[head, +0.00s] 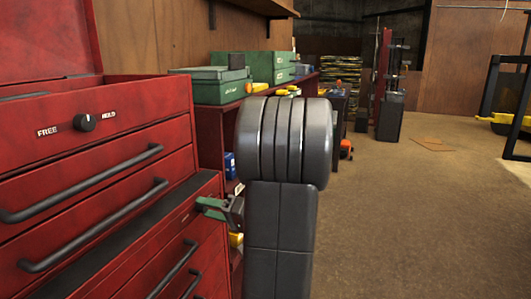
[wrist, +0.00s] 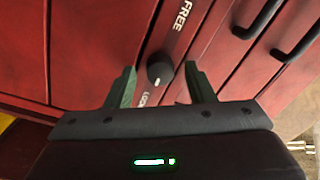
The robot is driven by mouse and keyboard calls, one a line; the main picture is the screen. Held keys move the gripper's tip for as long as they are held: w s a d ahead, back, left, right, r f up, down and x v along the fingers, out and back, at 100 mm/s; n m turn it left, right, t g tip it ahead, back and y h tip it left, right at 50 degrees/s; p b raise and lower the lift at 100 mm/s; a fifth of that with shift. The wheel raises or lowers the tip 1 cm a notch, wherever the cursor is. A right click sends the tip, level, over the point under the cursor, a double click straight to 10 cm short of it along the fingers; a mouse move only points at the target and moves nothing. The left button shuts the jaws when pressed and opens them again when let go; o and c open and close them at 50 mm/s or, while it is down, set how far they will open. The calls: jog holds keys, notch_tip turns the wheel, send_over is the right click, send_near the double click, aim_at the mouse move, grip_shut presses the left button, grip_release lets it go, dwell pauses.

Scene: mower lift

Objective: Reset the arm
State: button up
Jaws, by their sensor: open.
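My gripper (wrist: 160,68) has two green fingers, spread apart. In the wrist view a dark round knob (wrist: 160,72) lies between the fingertips in the picture, with a gap on each side. The knob sits on a red strip lettered FREE and, partly hidden, LOC. I cannot tell the depth between fingertips and knob. In the head view my gripper (head: 208,207) is beside the front of the red tool cabinet (head: 100,185), near its middle ledge. My grey arm stands upright in mid-picture and hides part of the scene.
Dark drawer handles (head: 95,250) stick out. Green cases (head: 215,85) stand on a red bench behind. The brown floor (head: 430,220) at the right is open.

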jog(key=shift+r+n+p, duration=0.15)
jog(key=shift+n+p, duration=1.1)
jog(key=shift+n, duration=3.45)
